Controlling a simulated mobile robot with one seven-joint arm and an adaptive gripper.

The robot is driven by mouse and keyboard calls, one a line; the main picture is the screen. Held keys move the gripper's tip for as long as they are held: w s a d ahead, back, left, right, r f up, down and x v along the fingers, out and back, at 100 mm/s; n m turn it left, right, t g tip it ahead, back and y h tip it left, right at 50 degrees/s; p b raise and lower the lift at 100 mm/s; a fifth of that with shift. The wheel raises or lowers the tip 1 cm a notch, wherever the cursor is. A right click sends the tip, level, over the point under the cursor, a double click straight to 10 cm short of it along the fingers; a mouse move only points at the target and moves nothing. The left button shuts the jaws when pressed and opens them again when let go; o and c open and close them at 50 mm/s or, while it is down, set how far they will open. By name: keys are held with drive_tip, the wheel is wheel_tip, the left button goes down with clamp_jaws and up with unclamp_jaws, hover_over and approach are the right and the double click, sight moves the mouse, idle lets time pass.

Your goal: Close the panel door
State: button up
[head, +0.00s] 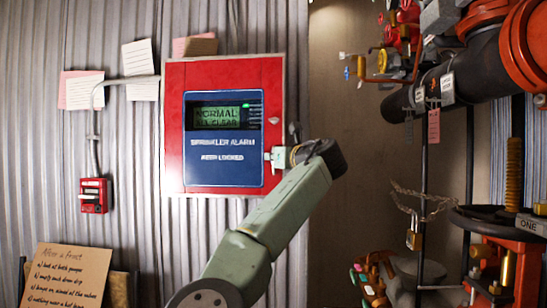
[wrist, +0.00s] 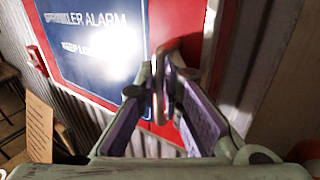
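The red alarm panel door (head: 225,72) faces the head camera almost squarely, with a blue plate and a lit green display. It looks nearly flat to its box; I cannot tell whether a thin gap is left. In the wrist view the door's red face (wrist: 190,28) fills the upper middle. A grey bar handle (wrist: 160,108) stands out from it. My gripper (wrist: 164,78) is at the handle, one finger on each side, tips very close to it. Contact is unclear.
Right of the panel is a brown wall strip (head: 345,100), then pipes (head: 470,72) and a valve wheel (head: 500,222). A small red call box (head: 93,195) hangs left of the panel. A cardboard sign (head: 65,275) stands lower left.

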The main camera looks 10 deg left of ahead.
drive_tip(key=shift+o, duration=0.7)
drive_tip(key=shift+w+d, duration=0.1)
drive_tip(key=shift+w, duration=0.15)
drive_tip(key=v, duration=1.2)
drive_tip(key=shift+s, duration=0.1)
